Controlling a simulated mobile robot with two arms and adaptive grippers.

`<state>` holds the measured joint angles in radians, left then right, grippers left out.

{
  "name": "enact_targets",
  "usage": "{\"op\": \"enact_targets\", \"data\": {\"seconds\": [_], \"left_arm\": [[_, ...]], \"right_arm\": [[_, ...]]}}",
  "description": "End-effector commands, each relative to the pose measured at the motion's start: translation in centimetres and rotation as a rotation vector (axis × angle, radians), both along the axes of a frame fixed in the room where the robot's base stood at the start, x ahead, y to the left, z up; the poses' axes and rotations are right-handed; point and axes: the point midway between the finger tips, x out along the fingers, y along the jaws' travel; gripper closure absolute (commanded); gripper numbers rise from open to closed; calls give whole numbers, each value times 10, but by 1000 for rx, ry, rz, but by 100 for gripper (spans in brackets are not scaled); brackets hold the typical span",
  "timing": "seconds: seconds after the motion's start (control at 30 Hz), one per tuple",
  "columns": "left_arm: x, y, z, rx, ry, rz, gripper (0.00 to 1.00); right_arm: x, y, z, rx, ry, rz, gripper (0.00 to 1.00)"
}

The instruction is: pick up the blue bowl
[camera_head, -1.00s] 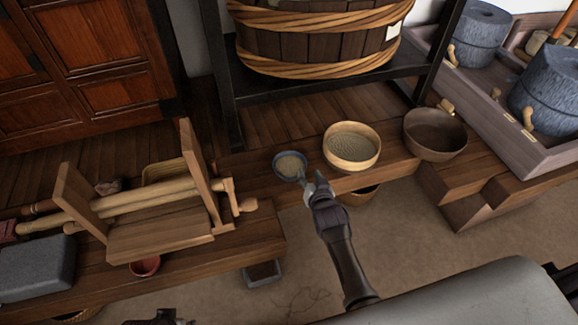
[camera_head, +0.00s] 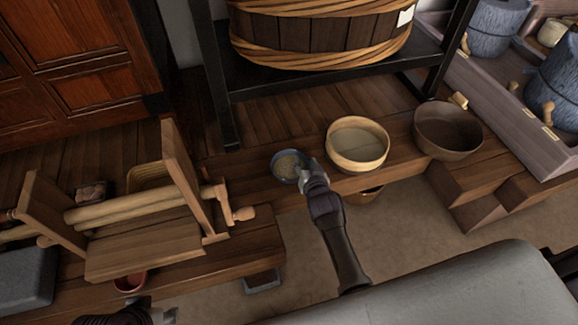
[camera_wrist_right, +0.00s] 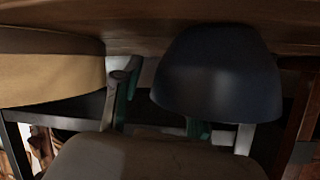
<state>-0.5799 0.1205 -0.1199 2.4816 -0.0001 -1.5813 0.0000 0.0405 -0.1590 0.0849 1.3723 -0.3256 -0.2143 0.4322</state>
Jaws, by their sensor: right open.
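The blue bowl (camera_head: 288,167) stands on the low wooden bench in the head view and holds something grainy and greyish. It also shows large and dark in the right wrist view (camera_wrist_right: 218,75). My right gripper (camera_head: 309,175) is open at the bowl's right, near side, its tips overlapping the rim in the picture. In the right wrist view one finger shows left of the bowl, and the bowl partly hides the other finger. I cannot tell whether they touch it. My left gripper (camera_head: 128,314) is only partly in view at the bottom left; its jaws are not clear.
A light round sieve (camera_head: 357,146) stands just right of the bowl, close to my right gripper. A brown bowl (camera_head: 447,131) is further right. A wooden roller frame (camera_head: 150,215) stands to the left. A dark rack with a wooden tub (camera_head: 320,38) is behind.

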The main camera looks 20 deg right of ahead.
Motion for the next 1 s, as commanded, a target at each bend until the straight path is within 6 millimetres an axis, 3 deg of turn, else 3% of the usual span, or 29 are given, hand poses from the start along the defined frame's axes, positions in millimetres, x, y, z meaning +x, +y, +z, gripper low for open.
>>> {"op": "enact_targets", "data": {"seconds": [0.2,0.47,1.0], "left_arm": [[0,0,0,0,0,0,60],[0,0,0,0,0,0,60],[0,0,4,0,0,0,60]], "right_arm": [[0,0,1,0,0,0,58],[0,0,0,0,0,0,100],[0,0,9,0,-1,0,100]]}}
